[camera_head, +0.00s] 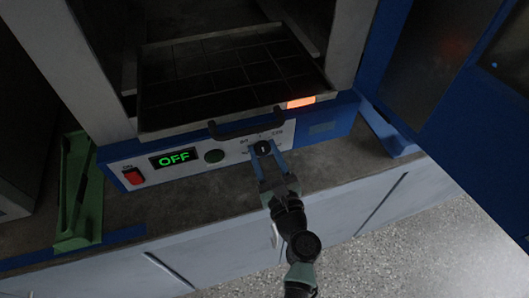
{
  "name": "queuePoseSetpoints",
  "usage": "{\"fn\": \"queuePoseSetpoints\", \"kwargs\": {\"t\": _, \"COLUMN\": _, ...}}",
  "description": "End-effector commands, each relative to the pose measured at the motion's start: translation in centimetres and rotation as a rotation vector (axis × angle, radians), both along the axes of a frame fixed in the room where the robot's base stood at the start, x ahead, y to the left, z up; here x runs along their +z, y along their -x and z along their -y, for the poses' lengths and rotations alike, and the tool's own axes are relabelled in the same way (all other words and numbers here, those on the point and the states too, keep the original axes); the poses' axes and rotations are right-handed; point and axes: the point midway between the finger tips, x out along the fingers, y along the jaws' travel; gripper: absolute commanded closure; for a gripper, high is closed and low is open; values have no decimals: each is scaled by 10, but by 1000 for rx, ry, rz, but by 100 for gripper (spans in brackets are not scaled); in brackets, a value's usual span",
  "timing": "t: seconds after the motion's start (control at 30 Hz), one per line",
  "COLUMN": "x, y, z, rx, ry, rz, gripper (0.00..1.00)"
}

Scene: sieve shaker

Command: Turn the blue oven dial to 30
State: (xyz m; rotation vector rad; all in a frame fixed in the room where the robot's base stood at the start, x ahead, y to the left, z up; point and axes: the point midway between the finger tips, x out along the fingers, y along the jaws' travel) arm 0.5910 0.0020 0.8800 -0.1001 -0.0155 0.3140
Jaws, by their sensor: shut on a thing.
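The blue oven (335,123) stands on a grey counter, with a white control panel low on its front. The dial (264,147) is a dark round knob with a light pointer mark, at the right part of the panel. My gripper (265,152) is at the panel, with its two blue fingers shut on the dial from either side. The scale numbers around the dial are small and partly hidden by the fingers, so I cannot read the setting. The panel's display (175,158) reads OFF in green. A red switch (133,176) is at the panel's left end.
The oven door (455,110) hangs open on the right. A dark rack tray (225,75) with a dark handle (245,124) juts out just above the dial. A green object (82,190) stands at the left.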

Motion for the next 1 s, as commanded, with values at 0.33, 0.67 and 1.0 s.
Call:
{"fn": "queuePoseSetpoints", "kwargs": {"t": 0.33, "x": -4, "y": 1, "z": -1, "rx": -1, "ry": 279, "rz": 92, "gripper": 100}}
{"fn": "queuePoseSetpoints", "kwargs": {"t": 0.67, "x": -5, "y": 1, "z": -2, "rx": -1, "ry": 579, "rz": 189, "gripper": 100}}
{"fn": "queuePoseSetpoints", "kwargs": {"t": 1.0, "x": -6, "y": 1, "z": -3, "rx": 0, "ry": 886, "rz": 289, "gripper": 100}}
